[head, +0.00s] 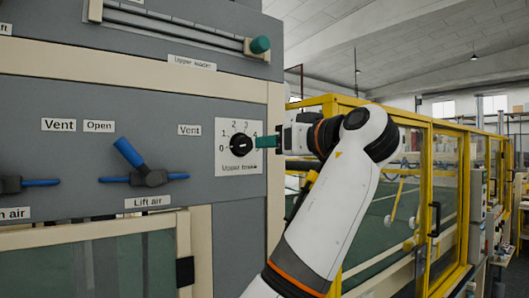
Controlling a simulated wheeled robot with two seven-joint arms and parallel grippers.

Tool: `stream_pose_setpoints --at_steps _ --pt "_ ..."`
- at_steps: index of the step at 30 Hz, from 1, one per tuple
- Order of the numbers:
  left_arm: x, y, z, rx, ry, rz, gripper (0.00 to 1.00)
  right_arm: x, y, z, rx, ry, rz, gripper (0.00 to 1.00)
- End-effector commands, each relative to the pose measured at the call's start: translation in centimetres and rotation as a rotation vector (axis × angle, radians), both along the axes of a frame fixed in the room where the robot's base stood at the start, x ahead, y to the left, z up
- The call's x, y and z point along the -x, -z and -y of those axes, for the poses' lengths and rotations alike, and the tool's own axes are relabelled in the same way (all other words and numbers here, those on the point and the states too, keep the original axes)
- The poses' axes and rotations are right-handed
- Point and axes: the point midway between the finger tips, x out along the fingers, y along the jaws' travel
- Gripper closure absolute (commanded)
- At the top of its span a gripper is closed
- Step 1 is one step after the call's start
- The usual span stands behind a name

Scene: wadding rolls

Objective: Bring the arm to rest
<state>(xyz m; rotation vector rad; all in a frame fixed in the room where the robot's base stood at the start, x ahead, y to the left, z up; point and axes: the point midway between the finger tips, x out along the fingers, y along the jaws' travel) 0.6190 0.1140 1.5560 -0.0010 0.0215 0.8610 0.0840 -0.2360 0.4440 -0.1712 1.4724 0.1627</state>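One arm of mine, which I take to be the right, rises from the bottom and bends left at its elbow. Its gripper (266,142) points left, with teal fingertips level with a black rotary knob (240,145) on a white dial plate marked 0 to 4. The tips are at or very near the knob's right side; I cannot tell whether they touch it. The fingers show edge-on as one teal piece, so their opening is hidden. My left gripper is not in view.
A yellow-framed glazed enclosure (427,200) stands behind the arm on the right.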

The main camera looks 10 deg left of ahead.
Motion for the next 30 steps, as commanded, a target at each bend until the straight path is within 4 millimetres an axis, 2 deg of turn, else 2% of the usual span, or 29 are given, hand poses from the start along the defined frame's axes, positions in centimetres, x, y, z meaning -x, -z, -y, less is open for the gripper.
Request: stream_pose_setpoints --at_steps 6,20,22,23,26,29,30 --pt "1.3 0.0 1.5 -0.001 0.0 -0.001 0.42 0.0 0.5 0.0 0.0 0.0 0.0 0.64" --pt "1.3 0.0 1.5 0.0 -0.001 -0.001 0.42 0.0 0.5 0.0 0.0 0.0 0.0 0.64" --pt "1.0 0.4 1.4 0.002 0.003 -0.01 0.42 0.0 0.5 0.0 0.0 0.0 0.0 0.64" --pt "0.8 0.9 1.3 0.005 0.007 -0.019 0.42 0.0 0.5 0.0 0.0 0.0 0.0 0.64" --pt "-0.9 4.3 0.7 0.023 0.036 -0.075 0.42 0.0 0.5 0.0 0.0 0.0 0.0 0.64" --pt "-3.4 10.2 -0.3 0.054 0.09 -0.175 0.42 0.0 0.5 0.0 0.0 0.0 0.0 0.64" --pt "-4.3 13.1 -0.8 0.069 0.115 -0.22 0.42 0.0 0.5 0.0 0.0 0.0 0.0 0.64"
